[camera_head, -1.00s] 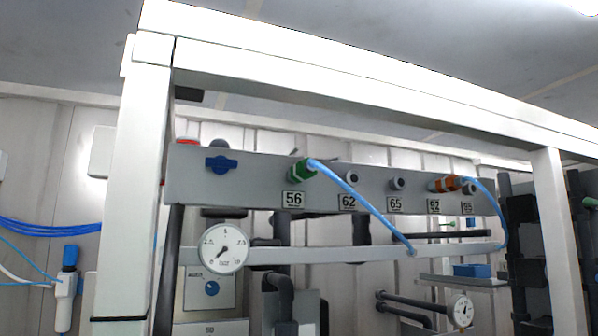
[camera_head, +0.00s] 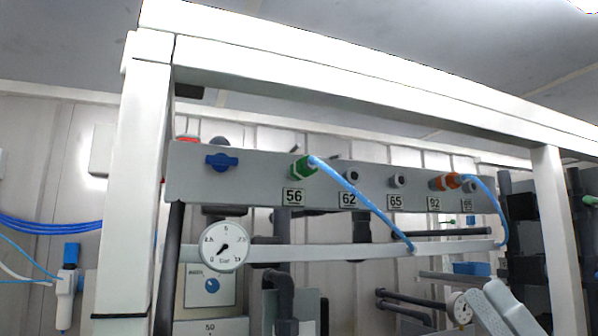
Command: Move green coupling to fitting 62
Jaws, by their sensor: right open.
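The green coupling (camera_head: 303,168) sits on the panel fitting above the label 56 (camera_head: 293,197), with a blue hose (camera_head: 360,197) running from it down to the right. Fitting 62 (camera_head: 351,177) is a bare grey stub just right of it, above its label 62 (camera_head: 348,200). My right gripper (camera_head: 489,294) shows at the bottom right, open, well below and to the right of the panel and apart from the coupling. My left gripper is not in view.
Fitting 65 (camera_head: 397,181) is bare. An orange coupling (camera_head: 446,182) with a blue hose sits near label 92. A white frame post (camera_head: 133,190) stands left and a beam (camera_head: 350,88) crosses above the panel (camera_head: 260,177). A gauge (camera_head: 223,247) hangs below.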

